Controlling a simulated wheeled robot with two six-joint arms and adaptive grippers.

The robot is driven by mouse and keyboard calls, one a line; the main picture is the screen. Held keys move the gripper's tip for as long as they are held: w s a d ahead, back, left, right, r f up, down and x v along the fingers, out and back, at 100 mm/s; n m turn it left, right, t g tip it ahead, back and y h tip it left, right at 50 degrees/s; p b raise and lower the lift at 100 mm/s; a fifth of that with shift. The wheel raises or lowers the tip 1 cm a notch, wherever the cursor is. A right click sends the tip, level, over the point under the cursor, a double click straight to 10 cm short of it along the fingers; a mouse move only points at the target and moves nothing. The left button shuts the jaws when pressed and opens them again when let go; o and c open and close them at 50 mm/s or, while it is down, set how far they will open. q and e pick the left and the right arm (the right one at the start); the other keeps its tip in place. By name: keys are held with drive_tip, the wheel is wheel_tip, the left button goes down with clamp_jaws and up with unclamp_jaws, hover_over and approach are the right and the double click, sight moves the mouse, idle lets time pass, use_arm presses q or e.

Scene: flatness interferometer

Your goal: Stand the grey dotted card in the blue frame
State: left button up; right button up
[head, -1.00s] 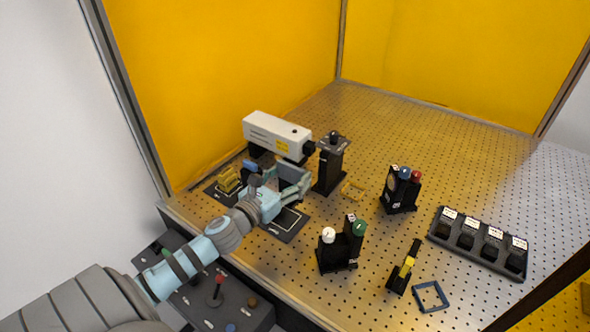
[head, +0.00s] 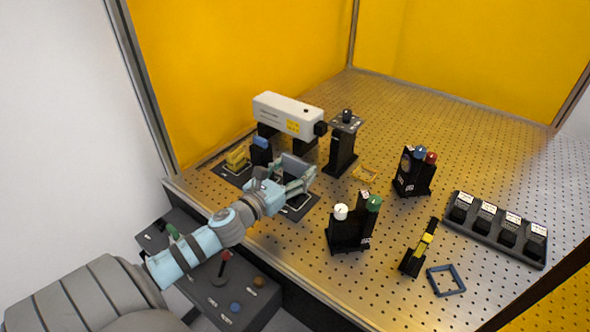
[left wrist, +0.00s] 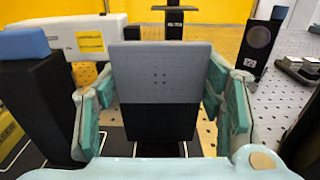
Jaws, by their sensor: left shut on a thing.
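The grey dotted card (left wrist: 161,72) stands upright between the fingers of my left gripper (left wrist: 163,105) in the left wrist view. Its grey upper part carries small dark dots, and below it is a black part. In the head view the card (head: 294,166) is partly hidden by my left gripper (head: 294,178), which is shut on it near the laser box. The blue frame (head: 432,284) lies flat on the perforated table at the front right, empty and well apart from the gripper. My right gripper is not in view.
A white laser box (head: 285,111) and a black post (head: 342,150) stand behind the gripper. A dark pad (head: 297,212) lies below it. Black holders with knobs (head: 349,235), a yellow-banded black piece (head: 412,262) and a dark rack (head: 480,238) stand to the right. A yellow frame (head: 354,174) lies near the post.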

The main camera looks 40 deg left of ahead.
sight(295, 159)
use_arm(q)
drive_tip(key=shift+w+f, duration=0.1)
drive_tip(key=shift+f, duration=0.3)
drive_tip(key=o, duration=1.8)
wheel_tip(295, 159, up, 7)
drive_tip(key=p, duration=0.7)
drive_tip(key=shift+r, duration=0.1)
